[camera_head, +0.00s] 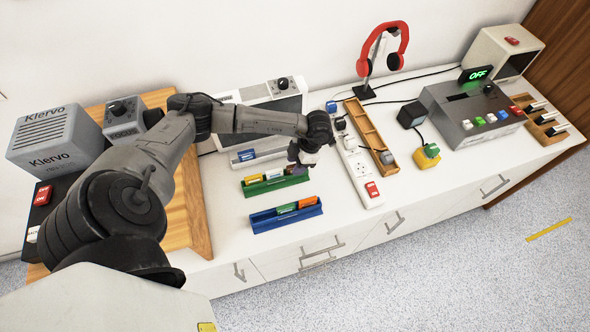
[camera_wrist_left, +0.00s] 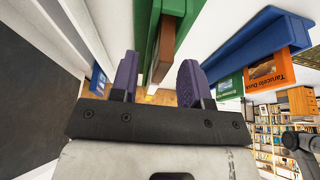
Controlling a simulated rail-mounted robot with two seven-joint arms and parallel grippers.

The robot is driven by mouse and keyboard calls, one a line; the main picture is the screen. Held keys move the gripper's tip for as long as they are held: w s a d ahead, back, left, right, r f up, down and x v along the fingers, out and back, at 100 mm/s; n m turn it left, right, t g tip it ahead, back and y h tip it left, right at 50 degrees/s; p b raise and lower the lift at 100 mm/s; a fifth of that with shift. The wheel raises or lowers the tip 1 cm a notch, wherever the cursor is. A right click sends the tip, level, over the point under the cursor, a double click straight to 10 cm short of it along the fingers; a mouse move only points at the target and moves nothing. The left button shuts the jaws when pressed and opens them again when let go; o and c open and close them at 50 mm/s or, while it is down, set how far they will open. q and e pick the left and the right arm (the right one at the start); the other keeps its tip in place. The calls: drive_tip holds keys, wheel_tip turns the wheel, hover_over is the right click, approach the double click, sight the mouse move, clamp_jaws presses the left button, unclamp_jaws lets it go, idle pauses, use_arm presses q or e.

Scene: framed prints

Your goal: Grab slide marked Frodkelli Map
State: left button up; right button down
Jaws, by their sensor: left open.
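My left gripper (camera_head: 299,167) is over the right end of the green rack (camera_head: 262,189). In the left wrist view, my left gripper (camera_wrist_left: 158,68) has its two purple fingers apart. A brown slide (camera_wrist_left: 163,48) projects from the green rack (camera_wrist_left: 184,22) between the fingers; I cannot tell whether they touch it. No label on it is readable. The words Frodkelli Map are not readable in either view. My right gripper is not in view.
A blue rack (camera_head: 262,226) in front holds a green slide (camera_head: 286,210) and an orange slide (camera_head: 307,202), whose label reads Tarucelo Dusk. A screen unit (camera_head: 226,134) stands behind. A white power strip (camera_head: 360,178) and wooden tray (camera_head: 364,124) lie to the right.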

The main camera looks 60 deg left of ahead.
use_arm(q)
drive_tip(key=shift+s+f, duration=0.25)
drive_tip(key=shift+f, duration=0.35)
clamp_jaws()
drive_tip(key=shift+r, duration=0.15)
